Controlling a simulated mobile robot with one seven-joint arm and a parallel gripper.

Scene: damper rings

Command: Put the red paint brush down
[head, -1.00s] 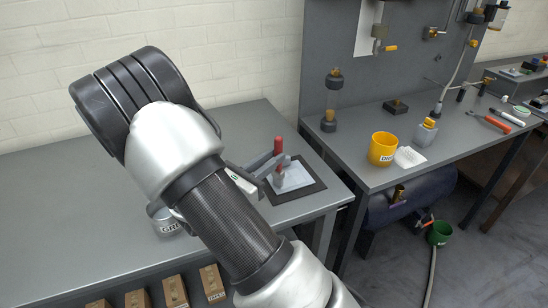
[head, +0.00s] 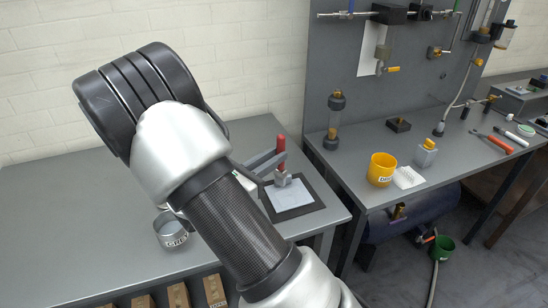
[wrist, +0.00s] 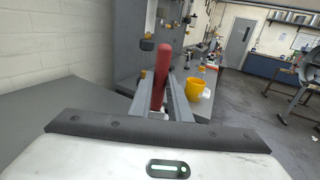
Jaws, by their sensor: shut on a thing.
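The red paint brush (head: 281,145) stands upright, its red handle up, above a white sheet on a black mat (head: 314,186) on the left bench. My gripper (head: 270,163) is shut on the brush, its grey fingers on either side. In the wrist view the red handle (wrist: 160,78) rises between the fingers (wrist: 162,103). A small grey block (head: 283,179) shows at the brush's lower end, over the sheet. I cannot tell whether the brush touches it or stands in it.
A labelled grey metal cup (head: 169,232) stands on the left bench (head: 60,220), close to my arm. Cardboard boxes (head: 177,296) sit below the front edge. The right bench holds a yellow cup (head: 381,170), a small bottle (head: 426,153) and tools. The bench left of my arm is clear.

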